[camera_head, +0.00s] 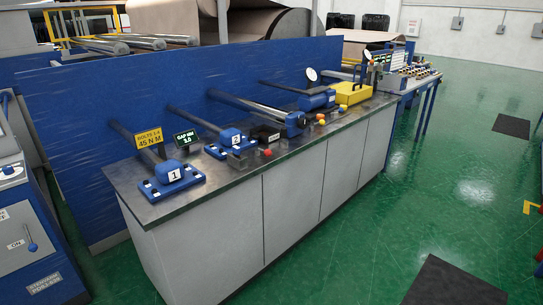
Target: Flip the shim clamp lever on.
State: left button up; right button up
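A long bench (128,181) with a dark metal top and grey cabinet fronts runs from near left to far right. Blue blocks labelled 1 (174,172) and 2 (231,138) stand on it on blue bases. A small black box (265,136) with unreadable light lettering sits right of block 2, near a red knob (267,153). I cannot tell which part is the shim clamp lever. A blue lever (31,245) beside the word ON shows on the grey panel at the far left. Neither gripper is in view.
A yellow sign (149,139) reads "BOLTS 1-4 45 N.M". A small display (187,139) reads "GAP MM 3.0". A blue wall (84,120) stands behind the bench. A yellow box (352,93) is farther along. The green floor (400,215) at right is open, with dark mats (452,284).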

aim_at(267, 153)
jog(key=i+l+u, duration=0.1)
jog(key=i, duration=0.35)
jog(key=i+l+u, duration=0.1)
jog(key=i, duration=0.35)
